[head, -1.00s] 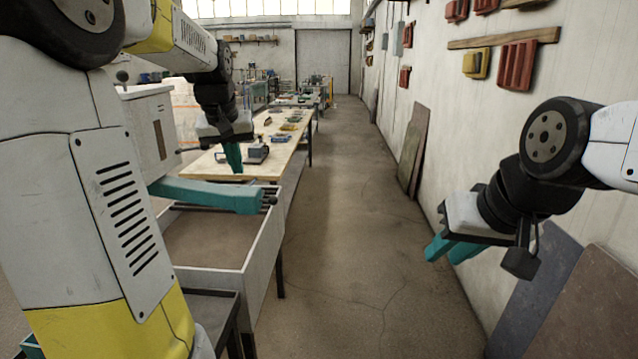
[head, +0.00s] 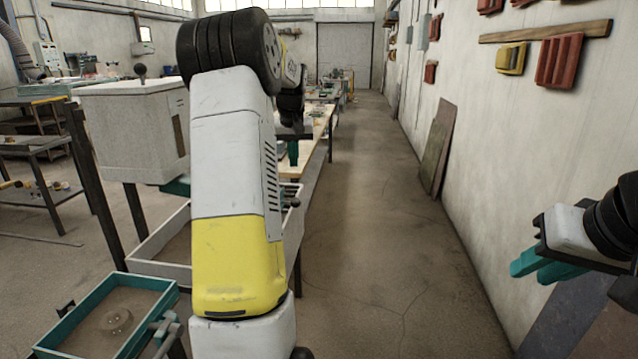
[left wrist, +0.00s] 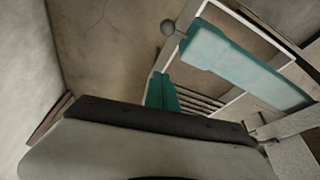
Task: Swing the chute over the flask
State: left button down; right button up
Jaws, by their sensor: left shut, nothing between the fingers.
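The teal chute (left wrist: 245,65) shows in the left wrist view as a long trough above a pale-framed bin. In the head view my left arm hides most of it; only a small teal piece (head: 176,187) shows below the white cabinet.
The white cabinet (head: 135,130) stands on posts at the left. The teal-rimmed tray (head: 62,325) is at the lower left, near the pale-framed bin (head: 150,250). A long workbench (head: 318,125) runs behind my left arm. The floor aisle (head: 385,230) is clear.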

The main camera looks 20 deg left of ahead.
pick_arm(q)
notch_tip(320, 180, down, 10)
jog(key=shift+s, duration=0.3)
dwell(0.3)
jog(key=shift+d, duration=0.1)
